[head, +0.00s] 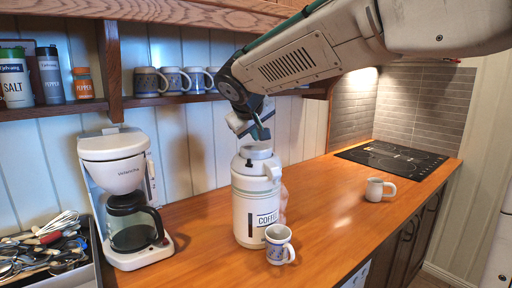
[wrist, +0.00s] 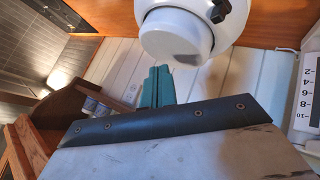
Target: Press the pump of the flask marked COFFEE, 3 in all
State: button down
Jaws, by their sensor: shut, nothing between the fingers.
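The flask marked COFFEE (head: 250,205) is a white pump flask with a dark-lettered label, standing upright on the wooden counter. Its round pump top (head: 257,152) is pale; in the wrist view the pump top (wrist: 175,38) fills the upper middle. My gripper (head: 262,135) is shut and empty, with its fingers pointing down just above the pump top. In the wrist view my green fingertips (wrist: 157,80) are close to the pump top; I cannot tell whether they touch it. A white mug with blue patterns (head: 280,245) stands right in front of the flask.
A white coffee maker (head: 118,165) stands left of the flask, beside a utensil tray (head: 95,250). A plain white mug (head: 376,190) stands farther right, before the black cooktop (head: 390,158). A shelf with mugs (head: 150,82) and spice jars runs behind. Counter between flask and white mug is clear.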

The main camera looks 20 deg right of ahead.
aim_at(257, 146)
jog(key=shift+f, duration=0.4)
jog(key=shift+f, duration=1.1)
dwell(1.2)
jog(key=shift+r, duration=1.45)
jog(key=shift+r, duration=2.55)
jog(key=shift+s, duration=0.15)
